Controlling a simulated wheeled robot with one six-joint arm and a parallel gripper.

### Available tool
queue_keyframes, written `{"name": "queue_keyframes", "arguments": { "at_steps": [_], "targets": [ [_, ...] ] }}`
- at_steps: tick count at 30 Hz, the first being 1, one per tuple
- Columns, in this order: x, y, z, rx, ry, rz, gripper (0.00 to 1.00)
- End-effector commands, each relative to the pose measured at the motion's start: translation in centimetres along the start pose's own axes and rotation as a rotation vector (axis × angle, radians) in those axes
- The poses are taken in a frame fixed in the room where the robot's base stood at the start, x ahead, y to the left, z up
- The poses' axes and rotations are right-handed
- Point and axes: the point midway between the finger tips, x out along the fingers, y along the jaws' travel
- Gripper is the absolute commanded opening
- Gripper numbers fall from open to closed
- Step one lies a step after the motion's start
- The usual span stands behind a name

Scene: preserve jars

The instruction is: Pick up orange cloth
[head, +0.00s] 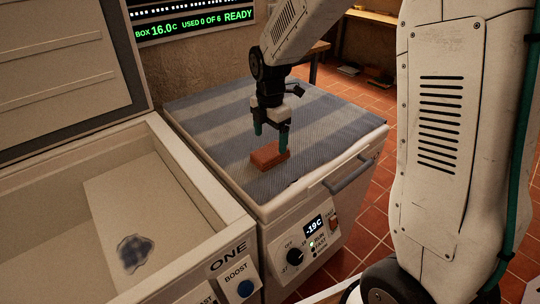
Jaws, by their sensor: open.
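The orange cloth (266,157) is a small folded block lying on the grey striped mat on top of the closed white box. My gripper (271,139) points down over it, with its teal fingers apart. One finger is on the left near the cloth's far edge, and the other comes down by its right end. I cannot tell whether the fingers touch the cloth. The cloth rests on the mat.
The striped mat (215,112) covers the closed box, which has a handle (350,175) and a dial panel on its front. An open white chest (190,165) with a dark stain inside stands at left. A screen (190,20) hangs behind. The mat around the cloth is clear.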

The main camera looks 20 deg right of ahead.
Motion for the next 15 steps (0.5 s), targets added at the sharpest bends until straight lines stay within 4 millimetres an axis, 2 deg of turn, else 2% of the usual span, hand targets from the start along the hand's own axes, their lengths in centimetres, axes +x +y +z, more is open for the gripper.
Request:
{"name": "queue_keyframes", "arguments": {
  "at_steps": [9,15],
  "targets": [
    [4.5,-0.1,0.0,0.002,0.001,-0.003,0.85],
    [5.7,-0.1,0.0,0.003,0.000,-0.001,0.85]
  ]
}}
